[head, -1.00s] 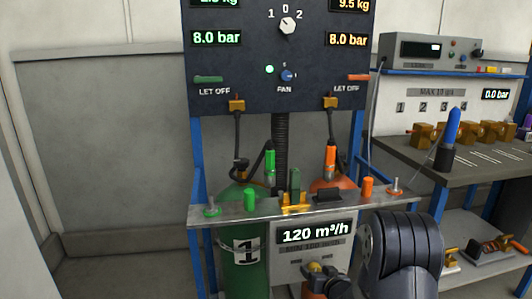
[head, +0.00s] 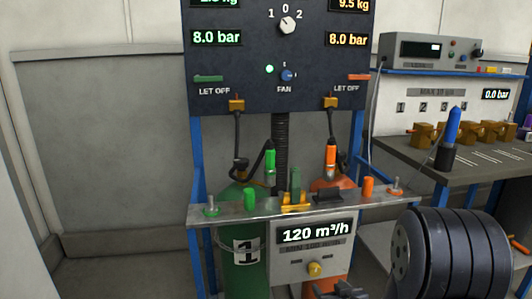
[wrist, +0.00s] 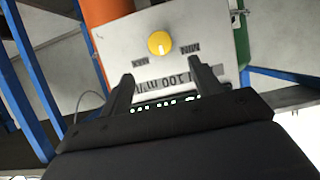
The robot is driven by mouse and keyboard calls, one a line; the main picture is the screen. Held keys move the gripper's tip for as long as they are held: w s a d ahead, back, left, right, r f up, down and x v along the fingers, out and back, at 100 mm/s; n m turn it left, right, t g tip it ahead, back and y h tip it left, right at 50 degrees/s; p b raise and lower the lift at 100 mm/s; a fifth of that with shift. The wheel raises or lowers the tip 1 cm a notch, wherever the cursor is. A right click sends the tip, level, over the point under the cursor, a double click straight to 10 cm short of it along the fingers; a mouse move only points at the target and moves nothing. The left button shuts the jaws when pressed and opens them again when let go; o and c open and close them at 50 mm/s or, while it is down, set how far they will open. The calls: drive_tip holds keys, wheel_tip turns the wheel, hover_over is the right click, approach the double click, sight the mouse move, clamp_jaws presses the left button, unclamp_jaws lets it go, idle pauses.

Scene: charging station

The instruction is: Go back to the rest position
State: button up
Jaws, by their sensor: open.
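My gripper (wrist: 160,70) is open and empty in the wrist view, its two dark fingers apart and pointing at the flow panel. The yellow knob (wrist: 159,43) lies beyond the fingertips, apart from them, on the pale panel (wrist: 110,45). In the head view the knob (head: 314,269) is fully visible below the display reading 120 m³/h (head: 315,232). A small dark part of my gripper shows at the bottom edge of the head view, below the knob. My dark arm fills the bottom right there.
A metal shelf (head: 225,213) with green and orange fittings juts out above the panel. A green cylinder (head: 243,275) stands at left, an orange one (head: 332,183) behind the shelf. Blue posts (head: 197,150) frame the station. A workbench (head: 420,150) stands at right.

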drive_tip(key=shift+s+d+r+g+h+p, duration=0.1)
drive_tip(key=shift+s+r+h+p, duration=0.1)
drive_tip(key=shift+r+p, duration=0.3)
drive_tip(key=shift+s+d+r+g+h+p, duration=0.1)
drive_tip(key=shift+s+r+p, duration=0.15)
drive_tip(key=shift+r, duration=0.45)
drive_tip(key=shift+s+d+r+g+h+p, duration=0.1)
drive_tip(key=shift+s+r+p, duration=0.05)
drive_tip(key=shift+r+p, duration=0.4)
drive_tip(key=shift+a+r, duration=0.1)
